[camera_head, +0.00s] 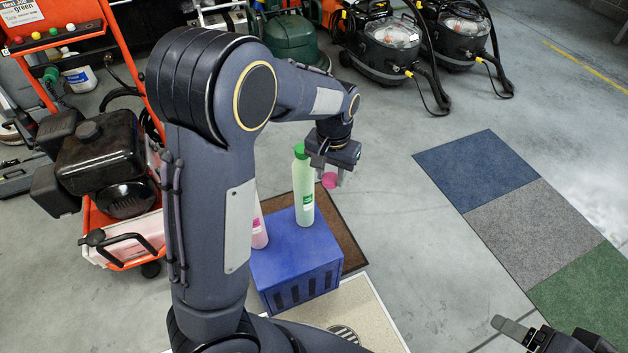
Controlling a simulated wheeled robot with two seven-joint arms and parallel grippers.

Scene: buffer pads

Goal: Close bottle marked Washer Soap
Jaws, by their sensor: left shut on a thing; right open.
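My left gripper (331,174) is shut on a pink cap (329,181) and holds it in the air just right of a green bottle. The green bottle (304,195) stands upright on a blue crate (297,262) with a green cap on and a label too small to read. A pink bottle (259,232) stands left of it on the crate, mostly hidden behind my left arm. Its top is hidden, and I cannot read which bottle says Washer Soap. My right gripper (545,337) is open and empty at the bottom right, far from the bottles, and partly cut off.
A brown mat (345,240) lies under the crate. An orange cart with a black engine (103,155) stands at left. Black vacuum machines (385,45) stand at the back. Blue, grey and green floor mats (530,225) lie at right. The floor between is clear.

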